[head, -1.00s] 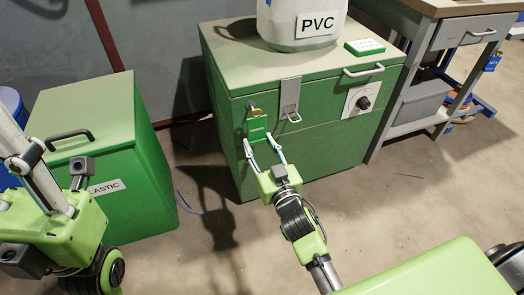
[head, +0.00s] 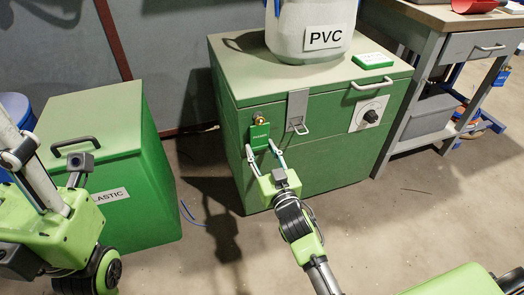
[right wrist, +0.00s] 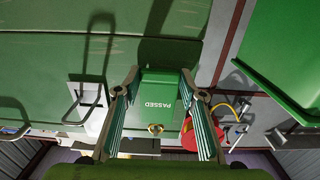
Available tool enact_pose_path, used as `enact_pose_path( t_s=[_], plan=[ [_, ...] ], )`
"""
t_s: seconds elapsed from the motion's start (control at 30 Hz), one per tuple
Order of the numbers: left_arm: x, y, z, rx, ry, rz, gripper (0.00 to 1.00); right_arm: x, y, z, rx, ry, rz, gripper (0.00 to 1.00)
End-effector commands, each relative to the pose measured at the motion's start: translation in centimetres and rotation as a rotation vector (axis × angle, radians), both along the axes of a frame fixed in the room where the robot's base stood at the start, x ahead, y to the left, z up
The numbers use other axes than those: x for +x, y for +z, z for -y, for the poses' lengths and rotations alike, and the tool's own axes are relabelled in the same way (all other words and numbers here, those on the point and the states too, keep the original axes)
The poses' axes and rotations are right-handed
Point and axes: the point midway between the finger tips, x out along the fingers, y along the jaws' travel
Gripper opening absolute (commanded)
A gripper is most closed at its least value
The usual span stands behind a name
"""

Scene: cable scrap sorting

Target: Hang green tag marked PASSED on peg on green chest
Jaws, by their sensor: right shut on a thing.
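The green chest (head: 325,160) stands in the middle of the head view. A small brass peg (head: 259,117) shows on its front, left of the latch. My right gripper (head: 263,149) is shut on the green tag (head: 259,137), holding it upright close to the front, just below the peg. In the right wrist view the tag (right wrist: 158,95) lies between the fingers, with PASSED readable. A brass piece (right wrist: 155,129) shows at its end; I cannot tell whether the peg passes through the tag. My left gripper (head: 50,215) is at the left, its fingertips unclear.
The chest front has a latch (head: 298,110) and a dial (head: 371,115). A green bin (head: 150,190) stands left; a workbench (head: 455,45) stands right. Floor between bin and chest is mostly clear.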

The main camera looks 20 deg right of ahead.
Motion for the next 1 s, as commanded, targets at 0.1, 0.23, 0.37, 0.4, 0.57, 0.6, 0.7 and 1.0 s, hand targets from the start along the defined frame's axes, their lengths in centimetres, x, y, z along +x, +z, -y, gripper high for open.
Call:
enact_pose_path(
  t_s=[0.1,0.23,0.37,0.4,0.57,0.6,0.7,1.0],
  plan=[
    [0.0,-0.1,0.0,0.000,0.000,-0.002,0.40,0.0,0.0,0.0,0.000,0.000,0.000,0.20],
    [0.2,-0.1,0.0,0.001,0.000,-0.005,0.40,0.0,0.0,0.0,0.000,0.000,0.000,0.20],
    [0.3,-0.2,0.0,0.001,0.001,-0.008,0.40,0.0,0.0,0.0,0.000,0.000,0.000,0.20],
    [0.3,-0.2,0.0,0.001,0.001,-0.008,0.40,0.0,0.0,0.0,0.000,0.000,0.000,0.20],
    [0.3,-0.2,0.1,0.000,0.001,-0.008,0.40,0.0,0.0,0.0,0.000,0.000,0.000,0.57],
    [0.3,-0.2,0.1,0.000,0.001,-0.008,0.40,0.0,0.0,0.0,0.000,0.000,0.000,0.57],
    [0.3,-0.2,0.1,0.000,0.001,-0.008,0.40,0.0,0.0,0.0,0.000,0.000,0.000,0.57],
    [0.2,-0.2,0.0,-0.002,0.001,-0.008,0.40,-1.3,-0.1,0.0,0.001,0.000,-0.002,0.57]
  ],
)
